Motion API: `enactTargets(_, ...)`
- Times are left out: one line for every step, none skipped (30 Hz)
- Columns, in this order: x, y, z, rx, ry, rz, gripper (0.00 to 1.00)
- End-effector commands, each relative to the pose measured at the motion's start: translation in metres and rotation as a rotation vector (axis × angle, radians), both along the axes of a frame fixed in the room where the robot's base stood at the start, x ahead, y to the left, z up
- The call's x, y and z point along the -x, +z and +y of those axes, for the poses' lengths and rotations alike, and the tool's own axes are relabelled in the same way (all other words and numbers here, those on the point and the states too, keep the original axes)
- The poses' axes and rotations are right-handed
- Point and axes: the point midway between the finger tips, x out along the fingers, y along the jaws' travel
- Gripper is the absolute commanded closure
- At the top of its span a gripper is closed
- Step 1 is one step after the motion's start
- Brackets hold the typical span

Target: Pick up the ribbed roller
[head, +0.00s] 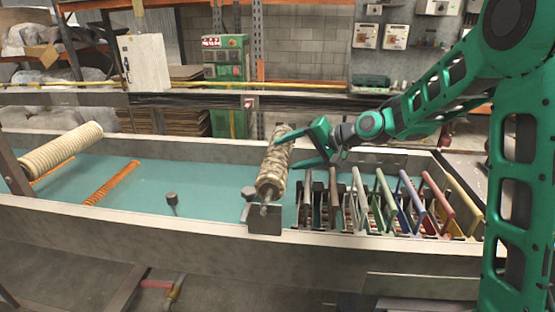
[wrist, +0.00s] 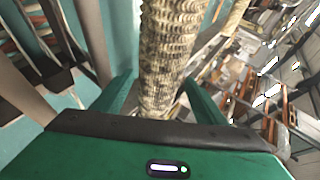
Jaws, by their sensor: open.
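A mottled brown-and-cream roller (head: 273,166) with a rough, ridged surface lies across the trough, its near axle end on a grey bracket. It fills the middle of the wrist view (wrist: 166,50), where its surface looks ribbed. My gripper (head: 291,150) is open at the roller's right side. In the wrist view its two green fingers (wrist: 163,92) stand on either side of the roller; I cannot tell whether they touch it. A second roller, cream with clear ribs (head: 62,150), lies at the far left, away from my gripper.
Several coloured-handled frames (head: 405,205) stand in a row right of the mottled roller. An orange coiled rod (head: 112,183) lies on the teal trough floor (head: 215,195). A small dark knob (head: 172,198) stands near the front wall. The trough floor between the rollers is mostly clear.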

Motion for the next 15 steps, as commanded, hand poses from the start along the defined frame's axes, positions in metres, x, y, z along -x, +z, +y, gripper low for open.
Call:
enactTargets(-0.003,-0.004,0.005,0.001,0.003,0.001,0.34)
enactTargets(-0.005,-0.007,0.008,0.001,0.002,0.002,0.34)
enactTargets(-0.008,-0.010,0.013,0.000,0.002,0.002,0.34)
enactTargets(-0.010,-0.012,0.016,0.000,0.003,0.002,0.34)
enactTargets(-0.013,-0.015,0.019,0.000,0.004,0.003,0.34)
enactTargets(-0.016,-0.017,0.023,0.000,0.003,0.003,0.34)
enactTargets(-0.018,-0.019,0.025,0.000,0.002,0.001,0.34)
enactTargets(-0.020,-0.020,0.027,0.000,0.002,0.001,0.34)
enactTargets(-0.021,-0.022,0.029,0.000,0.002,0.001,0.34)
enactTargets(-0.022,-0.023,0.029,0.001,0.001,0.002,0.34)
enactTargets(-0.022,-0.023,0.030,0.000,0.000,0.002,0.34)
enactTargets(-0.022,-0.023,0.030,-0.001,0.000,0.001,0.34)
enactTargets(-0.022,-0.023,0.030,-0.001,0.000,0.001,0.34)
enactTargets(-0.022,-0.023,0.030,-0.001,0.000,0.001,0.34)
enactTargets(-0.022,-0.023,0.029,-0.001,0.000,0.001,0.34)
